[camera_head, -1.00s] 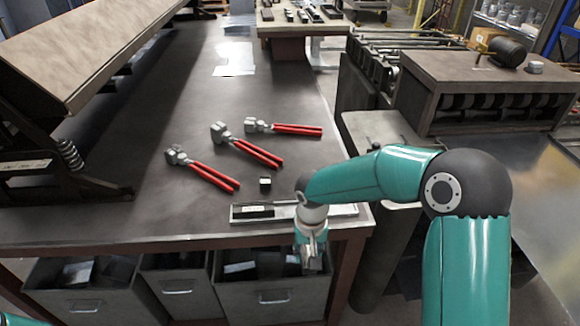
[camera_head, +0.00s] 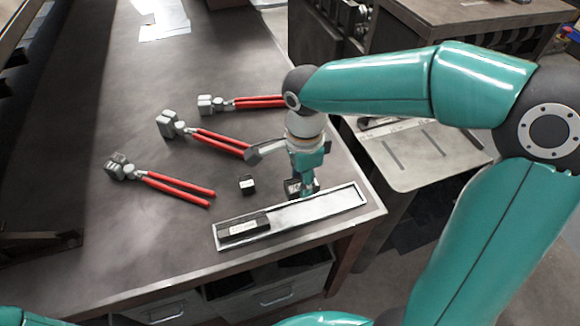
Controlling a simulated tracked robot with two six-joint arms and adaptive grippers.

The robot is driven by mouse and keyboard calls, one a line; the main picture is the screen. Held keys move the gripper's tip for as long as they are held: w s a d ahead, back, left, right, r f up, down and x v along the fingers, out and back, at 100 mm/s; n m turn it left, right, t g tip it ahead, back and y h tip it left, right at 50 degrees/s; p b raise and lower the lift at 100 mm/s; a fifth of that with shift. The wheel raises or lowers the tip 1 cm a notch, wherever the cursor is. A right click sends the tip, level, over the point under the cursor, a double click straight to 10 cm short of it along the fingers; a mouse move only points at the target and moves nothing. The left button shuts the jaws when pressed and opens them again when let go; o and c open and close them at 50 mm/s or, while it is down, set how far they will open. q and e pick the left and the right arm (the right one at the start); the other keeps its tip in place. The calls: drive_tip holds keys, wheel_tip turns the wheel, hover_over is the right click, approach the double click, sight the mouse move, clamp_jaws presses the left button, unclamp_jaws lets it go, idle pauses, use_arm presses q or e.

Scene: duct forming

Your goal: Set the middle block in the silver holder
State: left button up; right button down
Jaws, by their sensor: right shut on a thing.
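The silver holder (camera_head: 330,207) is a long shallow tray lying near the table's front edge. A long black block (camera_head: 243,229) with a pale label lies in its left end; the rest of it is empty. A small black block (camera_head: 247,184) with a pale face stands on the table behind the holder. My right gripper (camera_head: 301,188) points down at the holder's rear edge, shut on a dark block (camera_head: 291,188), which looks like the middle block. The fingers hide part of this block, and I cannot tell whether it touches anything below. My left gripper is out of view.
Three red-handled pliers lie behind the holder: left (camera_head: 165,185), middle (camera_head: 205,137) and rear (camera_head: 245,103), which reaches close to my right arm. White sheets (camera_head: 163,18) lie at the back. Drawers (camera_head: 275,290) are under the table; a grey plate (camera_head: 425,153) stands to the right.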

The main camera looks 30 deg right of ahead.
wheel_tip(320, 180, down, 7)
drive_tip(key=b, duration=0.5)
drive_tip(key=shift+a+f+b, duration=0.1)
drive_tip(key=shift+f+b, duration=0.05)
drive_tip(key=shift+b, duration=0.25)
drive_tip(key=shift+f+b, duration=1.05)
drive_tip(key=c, duration=0.7)
unclamp_jaws()
drive_tip(key=shift+o, duration=0.2)
